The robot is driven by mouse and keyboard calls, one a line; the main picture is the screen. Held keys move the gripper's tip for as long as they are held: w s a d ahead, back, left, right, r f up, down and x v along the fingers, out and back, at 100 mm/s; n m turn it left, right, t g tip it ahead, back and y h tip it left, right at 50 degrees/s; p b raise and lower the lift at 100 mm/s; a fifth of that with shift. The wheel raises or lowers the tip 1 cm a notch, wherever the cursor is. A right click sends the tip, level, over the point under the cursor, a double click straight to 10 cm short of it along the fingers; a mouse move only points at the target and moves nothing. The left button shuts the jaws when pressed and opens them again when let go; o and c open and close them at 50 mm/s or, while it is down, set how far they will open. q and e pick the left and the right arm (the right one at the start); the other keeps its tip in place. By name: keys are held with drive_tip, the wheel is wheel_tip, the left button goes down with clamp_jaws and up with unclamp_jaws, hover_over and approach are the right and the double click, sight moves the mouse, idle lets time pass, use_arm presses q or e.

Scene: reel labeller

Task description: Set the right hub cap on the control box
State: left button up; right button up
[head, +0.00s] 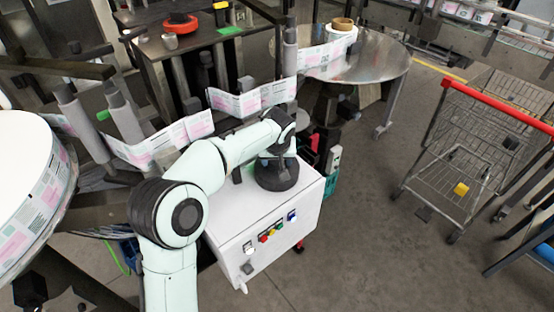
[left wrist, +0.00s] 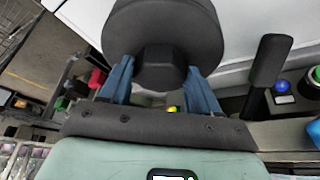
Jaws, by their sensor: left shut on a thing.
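The white control box (head: 235,225) stands in the middle of the head view, with coloured buttons on its front. A round dark hub cap (head: 277,178) is at its top, towards the far right corner. I cannot tell whether it rests on the surface or hangs just above it. In the left wrist view the hub cap (left wrist: 165,25) shows as a black disc with a faceted knob. My left gripper (left wrist: 160,70) is shut on it, its blue fingers on both sides of the knob. In the head view my wrist hides the fingers. My right gripper is not in view.
A white label reel (head: 20,190) is at the left, and a printed label web (head: 185,132) runs behind my arm. A round metal table (head: 365,62) stands behind. A wire cart (head: 470,165) with a red handle is at the right. The floor (head: 370,240) between is clear.

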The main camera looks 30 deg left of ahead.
use_arm(q)
drive_tip(key=shift+f, duration=0.1)
drive_tip(key=o, duration=1.3)
drive_tip(key=shift+r, duration=0.25)
drive_tip(key=v, duration=1.1)
drive_tip(key=shift+s+d+r+p, duration=0.1)
drive_tip(key=shift+s+r+p, duration=0.1)
drive_tip(key=shift+r+p, duration=0.15)
